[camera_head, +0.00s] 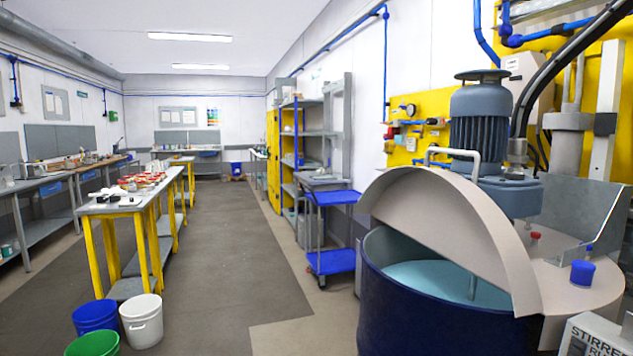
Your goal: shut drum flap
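A dark blue drum (405,311) stands at the lower right, holding pale blue liquid (422,279). Its beige half-lid flap (447,214) is raised and tilted up at the left of the lid, so the drum mouth shows. A light grey bar handle (452,152) stands at the flap's upper edge. The fixed beige half of the lid (567,290) lies flat on the right. A grey-blue motor (480,125) stands above the lid, behind the flap. My gripper is not in view. The flap hides part of the motor mount.
A blue trolley (332,230) stands beyond the drum. Blue, green and white buckets (142,322) stand at lower left, before a yellow-legged table (118,205). The middle floor is clear.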

